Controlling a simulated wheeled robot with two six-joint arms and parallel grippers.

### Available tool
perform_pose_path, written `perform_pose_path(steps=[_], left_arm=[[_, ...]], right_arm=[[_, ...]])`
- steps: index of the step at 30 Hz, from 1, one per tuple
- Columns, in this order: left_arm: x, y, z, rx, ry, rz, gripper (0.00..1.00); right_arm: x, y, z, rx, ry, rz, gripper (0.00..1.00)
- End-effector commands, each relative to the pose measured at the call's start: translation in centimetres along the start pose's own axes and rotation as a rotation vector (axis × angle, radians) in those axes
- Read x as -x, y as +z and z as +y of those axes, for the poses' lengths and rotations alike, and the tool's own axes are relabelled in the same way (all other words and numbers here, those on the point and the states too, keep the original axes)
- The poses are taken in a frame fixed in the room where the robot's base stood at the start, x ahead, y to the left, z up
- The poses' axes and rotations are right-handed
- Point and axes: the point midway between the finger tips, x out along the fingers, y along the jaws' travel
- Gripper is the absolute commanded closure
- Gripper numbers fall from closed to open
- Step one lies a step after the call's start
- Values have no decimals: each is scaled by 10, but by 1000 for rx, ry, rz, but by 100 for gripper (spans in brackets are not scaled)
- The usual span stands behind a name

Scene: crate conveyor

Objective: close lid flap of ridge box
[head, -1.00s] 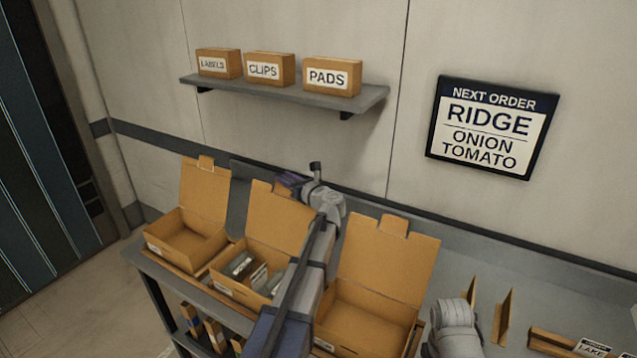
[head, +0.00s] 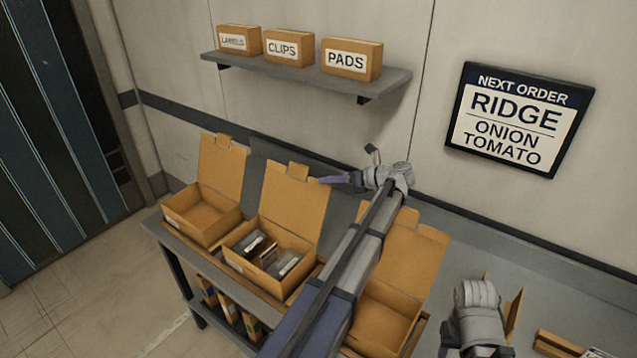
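Three open cardboard boxes stand in a row on the grey bench, each with its lid flap raised at the back. The left box (head: 178,221) looks empty. The middle box (head: 245,270) holds several dark, flat packs and a brown one; its lid flap (head: 290,210) stands up. The right box (head: 372,325) is partly hidden by my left arm, as is its raised lid flap (head: 415,262). Box labels are too small to read, so I cannot tell which is the ridge box. My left gripper (head: 335,180) is beside the top right of the middle flap; its opening is unclear. My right gripper is not visible.
A wall shelf (head: 310,76) holds boxes marked LABELS, CLIPS and PADS. The order sign (head: 520,118) reads RIDGE, ONION, TOMATO. My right forearm is at the lower right, near upright brown panels (head: 514,310). More items stand on a lower shelf below the boxes.

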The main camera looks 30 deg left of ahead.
Motion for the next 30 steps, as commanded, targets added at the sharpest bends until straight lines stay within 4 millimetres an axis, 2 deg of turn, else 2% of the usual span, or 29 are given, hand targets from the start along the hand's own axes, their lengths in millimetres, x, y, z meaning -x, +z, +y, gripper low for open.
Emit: perform_pose_path(steps=[3, 9, 21, 30], left_arm=[[-20, -2, 0, 0, 2, 0, 65], [-41, -1, 0, 0, 1, 0, 65], [-46, 0, 0, 0, -1, -1, 65], [-46, 0, 0, 0, -1, -1, 99]], right_arm=[[-10, -1, -1, 0, 0, 0, 50], [-16, -1, -2, 0, 0, 0, 50], [-16, -1, -2, -1, 0, 0, 50], [-16, -1, -2, -1, 0, 0, 50]])
